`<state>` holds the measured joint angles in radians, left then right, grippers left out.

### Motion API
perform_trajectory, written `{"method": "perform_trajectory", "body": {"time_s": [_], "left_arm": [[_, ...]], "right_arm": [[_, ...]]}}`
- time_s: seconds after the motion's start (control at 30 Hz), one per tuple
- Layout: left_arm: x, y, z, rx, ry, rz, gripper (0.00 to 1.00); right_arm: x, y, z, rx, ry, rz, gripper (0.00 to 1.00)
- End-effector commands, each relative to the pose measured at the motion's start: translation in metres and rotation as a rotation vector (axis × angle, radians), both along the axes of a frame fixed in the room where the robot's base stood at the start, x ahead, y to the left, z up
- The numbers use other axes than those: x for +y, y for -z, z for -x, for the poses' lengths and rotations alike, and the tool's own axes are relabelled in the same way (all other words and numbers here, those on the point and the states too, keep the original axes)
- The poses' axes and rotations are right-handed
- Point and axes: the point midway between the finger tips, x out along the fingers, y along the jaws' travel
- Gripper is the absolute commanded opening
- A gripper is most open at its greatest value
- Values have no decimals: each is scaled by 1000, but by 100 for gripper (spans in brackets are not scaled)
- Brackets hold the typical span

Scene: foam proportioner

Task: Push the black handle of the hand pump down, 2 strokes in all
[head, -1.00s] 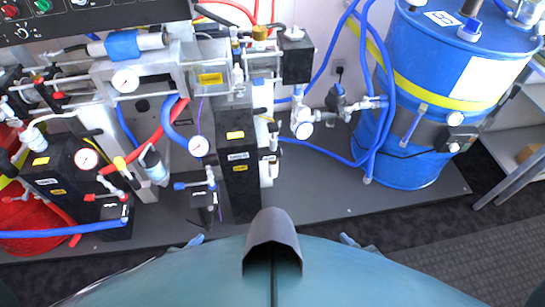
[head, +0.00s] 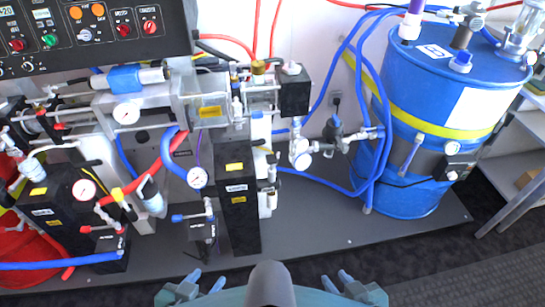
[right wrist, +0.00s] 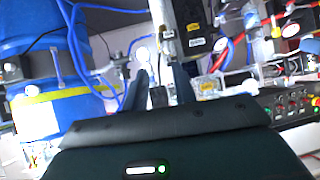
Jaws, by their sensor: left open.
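I cannot make out for certain which part is the hand pump or its black handle. My left gripper (head: 187,285) is at the bottom edge of the head view, left of the middle, its fingers apart and empty. My right gripper (head: 342,283) is at the bottom edge, right of the middle. In the right wrist view its two dark fingers (right wrist: 163,78) stand apart. A small black shape shows between them, apparently behind. In the head view both grippers are in front of the machine's grey base, apart from the equipment.
A blue drum (head: 408,110) with a yellow band stands at the right, with blue hoses beside it. A control panel (head: 85,32) is at the upper left. A black block (head: 238,195), gauges and red hoses crowd the left. The grey base (head: 320,215) is largely bare in the middle.

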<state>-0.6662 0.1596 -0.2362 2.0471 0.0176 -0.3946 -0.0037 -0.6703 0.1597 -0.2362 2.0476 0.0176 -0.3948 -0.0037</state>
Motion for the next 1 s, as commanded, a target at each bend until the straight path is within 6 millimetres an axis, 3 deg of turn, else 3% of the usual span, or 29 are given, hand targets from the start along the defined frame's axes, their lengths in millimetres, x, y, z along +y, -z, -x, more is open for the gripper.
{"method": "perform_trajectory", "body": {"time_s": [0.33,1.0], "left_arm": [[0,0,0,0,0,0,45],[0,0,0,-1,0,0,45]], "right_arm": [[0,-3,-5,-10,0,-1,0],[0,-2,-3,-6,0,-1,0]]}}
